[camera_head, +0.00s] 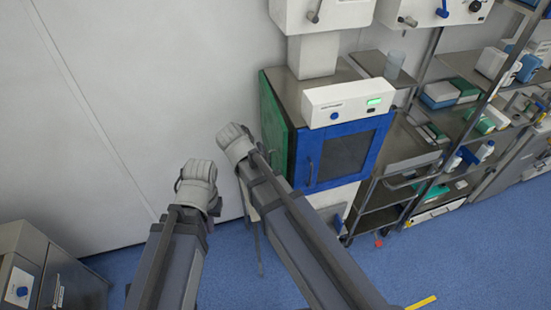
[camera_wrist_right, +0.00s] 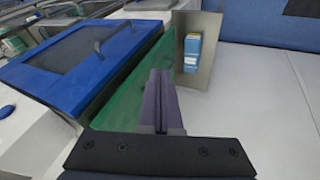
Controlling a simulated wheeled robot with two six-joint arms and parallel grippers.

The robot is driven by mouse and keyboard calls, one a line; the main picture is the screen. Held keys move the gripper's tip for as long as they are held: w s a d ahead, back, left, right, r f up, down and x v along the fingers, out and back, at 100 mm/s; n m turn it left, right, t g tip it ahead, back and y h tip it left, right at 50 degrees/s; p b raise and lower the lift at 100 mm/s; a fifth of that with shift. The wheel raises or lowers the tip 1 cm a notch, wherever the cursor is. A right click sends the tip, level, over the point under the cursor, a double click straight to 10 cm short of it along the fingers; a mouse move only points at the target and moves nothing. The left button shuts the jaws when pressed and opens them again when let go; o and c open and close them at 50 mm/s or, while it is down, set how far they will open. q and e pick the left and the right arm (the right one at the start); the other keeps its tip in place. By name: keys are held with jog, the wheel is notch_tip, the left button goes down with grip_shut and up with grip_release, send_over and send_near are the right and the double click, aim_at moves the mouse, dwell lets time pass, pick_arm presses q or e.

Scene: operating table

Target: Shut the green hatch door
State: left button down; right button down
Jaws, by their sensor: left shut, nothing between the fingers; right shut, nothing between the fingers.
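The green panel of the hatch (camera_head: 275,118) is on the left side of the blue-fronted cabinet, facing the wall. It also shows as a sloping green surface in the right wrist view (camera_wrist_right: 130,88). How far the door stands open is unclear. My right gripper (camera_wrist_right: 160,73) is shut and empty, its fingers in front of the green panel in that view. Whether it touches the panel is unclear. In the head view, my right wrist is just left of the cabinet. My left gripper (camera_head: 198,168) is shut and empty, left of the right wrist and apart from the cabinet.
The blue-framed cabinet door (camera_head: 343,152) has a dark window and appears shut. Shelving (camera_head: 465,120) stands right; a grey cabinet (camera_head: 50,275) is lower left. Blue floor lies between.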

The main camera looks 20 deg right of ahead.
aim_at(285, 157)
jog(key=w+a+r+t+h, duration=0.1)
jog(key=w+a+r, duration=0.1)
jog(key=w+a, duration=0.1)
jog(key=w+d+f+b, duration=0.3)
jog(key=d+f+b, duration=0.5)
jog(key=d, duration=0.1)
jog(key=shift+w, duration=0.35)
jog(key=shift+d+f, duration=0.1)
jog(key=d, duration=0.2)
jog(key=shift+s+d, duration=0.15)
jog(key=shift+d, duration=0.6)
jog(key=shift+a, duration=0.1)
